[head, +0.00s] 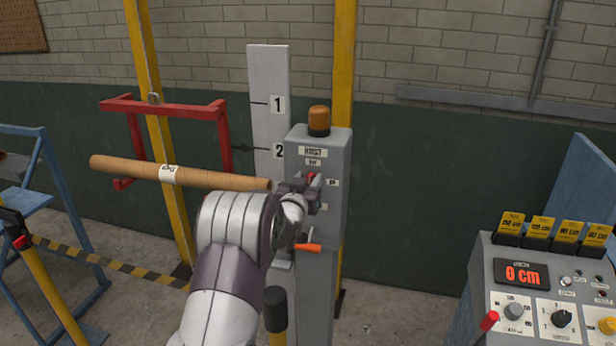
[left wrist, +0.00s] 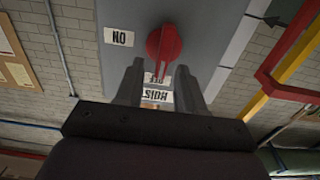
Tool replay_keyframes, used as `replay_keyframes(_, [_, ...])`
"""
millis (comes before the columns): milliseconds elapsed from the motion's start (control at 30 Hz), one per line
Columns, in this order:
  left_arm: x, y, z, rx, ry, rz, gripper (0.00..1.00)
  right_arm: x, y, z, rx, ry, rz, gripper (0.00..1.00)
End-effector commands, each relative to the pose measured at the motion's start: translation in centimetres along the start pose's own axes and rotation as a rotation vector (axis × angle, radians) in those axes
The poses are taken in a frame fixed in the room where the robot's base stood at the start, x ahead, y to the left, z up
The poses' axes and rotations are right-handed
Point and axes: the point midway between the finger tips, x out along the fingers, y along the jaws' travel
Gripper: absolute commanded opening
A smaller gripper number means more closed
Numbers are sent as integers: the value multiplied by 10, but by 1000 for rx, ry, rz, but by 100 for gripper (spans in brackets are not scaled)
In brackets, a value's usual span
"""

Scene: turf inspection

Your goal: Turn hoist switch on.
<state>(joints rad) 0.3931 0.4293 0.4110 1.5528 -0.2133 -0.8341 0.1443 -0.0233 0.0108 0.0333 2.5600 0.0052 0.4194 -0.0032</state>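The hoist switch box (head: 325,220) is a grey post-mounted box with an orange beacon on top, in the middle of the head view. Its red switch knob (head: 312,178) is partly hidden by my left gripper (head: 302,190), which is at the box front. In the left wrist view the red knob (left wrist: 165,42) shows at the fingertips, its narrow grip lying between the two fingers, toward a partly hidden label. The fingers stand apart; contact with the knob cannot be told. The ON label (left wrist: 119,37) appears upside down to the knob's left. My right gripper is not in view.
An orange-handled lever (head: 308,247) shows below my gripper. A brown roll (head: 220,180) lies across at left, by a red frame (head: 165,107) on yellow posts. A grey console (head: 550,285) reading 0 cm stands at right. Open floor lies between box and console.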

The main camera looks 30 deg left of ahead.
Motion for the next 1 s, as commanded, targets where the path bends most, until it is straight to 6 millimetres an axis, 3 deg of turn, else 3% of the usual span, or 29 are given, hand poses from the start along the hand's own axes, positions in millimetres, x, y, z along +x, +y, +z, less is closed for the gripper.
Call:
replay_keyframes(233, [1,0,1,0,0,0,38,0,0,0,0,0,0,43])
replay_keyframes(333, [1,0,1,0,0,0,6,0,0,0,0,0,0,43])
replay_keyframes(367, [1,0,1,0,0,-1,0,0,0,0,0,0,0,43])
replay_keyframes(733, [0,0,2,26,2,0,0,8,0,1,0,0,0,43])
replay_keyframes(1000, [0,4,8,176,4,-1,0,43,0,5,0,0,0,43])
